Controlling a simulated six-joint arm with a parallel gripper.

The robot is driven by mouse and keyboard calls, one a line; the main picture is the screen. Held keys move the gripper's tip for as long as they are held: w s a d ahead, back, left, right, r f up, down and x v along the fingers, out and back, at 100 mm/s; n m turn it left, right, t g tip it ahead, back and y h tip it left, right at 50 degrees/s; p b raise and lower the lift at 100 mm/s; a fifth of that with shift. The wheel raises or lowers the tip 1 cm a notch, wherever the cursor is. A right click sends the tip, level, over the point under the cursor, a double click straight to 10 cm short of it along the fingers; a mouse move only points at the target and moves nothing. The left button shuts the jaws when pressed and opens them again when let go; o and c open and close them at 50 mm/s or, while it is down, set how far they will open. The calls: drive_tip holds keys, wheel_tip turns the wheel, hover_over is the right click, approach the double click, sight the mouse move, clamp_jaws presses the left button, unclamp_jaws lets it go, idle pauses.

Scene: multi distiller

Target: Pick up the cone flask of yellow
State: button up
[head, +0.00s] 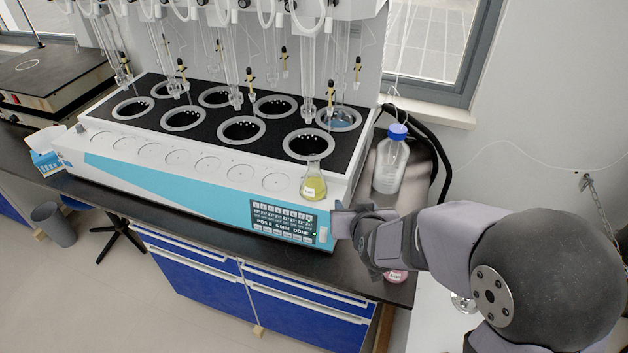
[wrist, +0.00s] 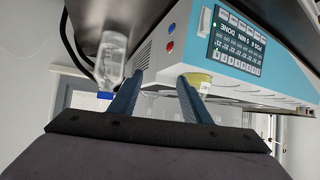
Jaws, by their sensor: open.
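The cone flask of yellow (head: 314,187) stands upright on the front right ledge of the white and blue distiller (head: 180,193), above its display. It has a white label. My gripper (head: 342,217) is just right of the flask and lower, near the distiller's right front corner, apart from the flask. In the wrist view, which is turned over, my gripper (wrist: 160,80) has its two blue fingers spread with nothing between them. The yellow flask base (wrist: 200,79) shows partly behind the right finger, beyond the distiller's edge.
A clear bottle with a blue cap (head: 391,162) stands right of the distiller, behind my arm. A pink item (head: 395,276) lies on the dark counter under my arm, mostly hidden. Glass tubes hang above the distiller's round wells. A grey bin (head: 54,226) stands on the floor.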

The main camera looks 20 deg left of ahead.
sight(313, 164)
drive_tip(key=a+r+t+b, duration=0.1)
drive_tip(key=a, duration=0.2)
drive_tip(key=w+a+r+t+y+b, duration=0.1)
drive_tip(key=a+r+t, duration=0.1)
drive_tip(key=a, duration=0.1)
drive_tip(key=w+a+r+t+y+b, duration=0.1)
drive_tip(key=a, duration=0.2)
drive_tip(key=shift+a+r+n+t, duration=0.15)
drive_tip(key=shift+a+n+t, duration=0.15)
drive_tip(key=shift+t, duration=0.1)
drive_tip(key=shift+w+a+r+t+b, duration=0.3)
drive_tip(key=shift+r+t+b, duration=0.2)
drive_tip(key=shift+b, duration=0.45)
drive_tip(key=shift+a+r+y, duration=0.2)
drive_tip(key=shift+r+y, duration=0.1)
drive_tip(key=shift+w+a+r+p, duration=0.1)
drive_tip(key=shift+w+a+p, duration=0.2)
drive_tip(key=shift+w, duration=0.4)
drive_tip(key=shift+d+f+p+x, duration=0.15)
drive_tip(key=shift+p+x, duration=0.5)
drive_tip(key=shift+x, duration=0.8)
drive_tip(key=shift+d+f+p+x, duration=0.1)
drive_tip(key=shift+p+x, duration=0.55)
drive_tip(key=shift+x, duration=0.8)
drive_tip(key=shift+c, duration=0.6)
clamp_jaws()
